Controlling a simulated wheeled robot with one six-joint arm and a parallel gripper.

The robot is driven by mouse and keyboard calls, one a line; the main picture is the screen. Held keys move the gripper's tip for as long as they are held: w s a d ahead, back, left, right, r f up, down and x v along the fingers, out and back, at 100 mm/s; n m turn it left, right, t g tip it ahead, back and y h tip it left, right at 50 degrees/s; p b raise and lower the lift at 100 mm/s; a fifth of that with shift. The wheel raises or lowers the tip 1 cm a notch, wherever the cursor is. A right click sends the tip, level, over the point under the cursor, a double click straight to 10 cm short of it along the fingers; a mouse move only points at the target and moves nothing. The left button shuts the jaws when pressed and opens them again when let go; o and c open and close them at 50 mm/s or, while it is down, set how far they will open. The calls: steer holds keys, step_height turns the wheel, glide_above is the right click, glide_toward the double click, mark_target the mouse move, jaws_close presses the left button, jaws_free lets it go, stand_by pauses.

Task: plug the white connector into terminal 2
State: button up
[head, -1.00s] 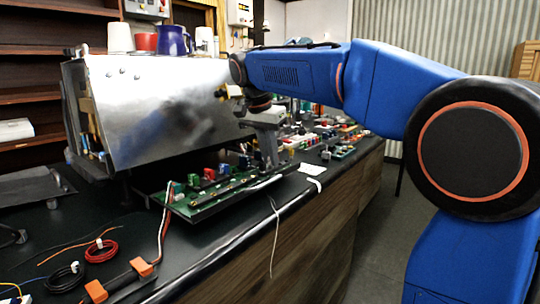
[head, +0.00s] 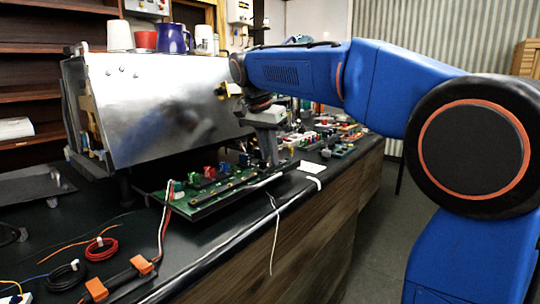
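A green circuit board (head: 235,191) lies near the counter's front edge with a row of coloured terminal blocks on it, among them a teal block (head: 178,187), a red block (head: 210,173) and a blue block (head: 244,160). Terminal 2 cannot be told apart by any label. My gripper (head: 270,163) points down at the right end of the board, with its fingers close to it. Its fingertips are too small to tell open from shut. The white connector is not clearly visible. A thin white cable (head: 275,232) hangs over the counter edge below the gripper.
A large metal brewer housing (head: 160,110) stands behind the board. Red and white wires (head: 164,228) run from the board's left end to an orange-ended black bar (head: 120,280). Coiled wires (head: 101,249) lie at left. More small parts (head: 340,140) crowd the counter at right.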

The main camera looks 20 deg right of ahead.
steer(key=o, duration=0.4)
steer(key=shift+c, duration=0.2)
steer(key=shift+r, duration=0.1)
steer(key=v, duration=1.7)
steer(key=shift+s, duration=0.15)
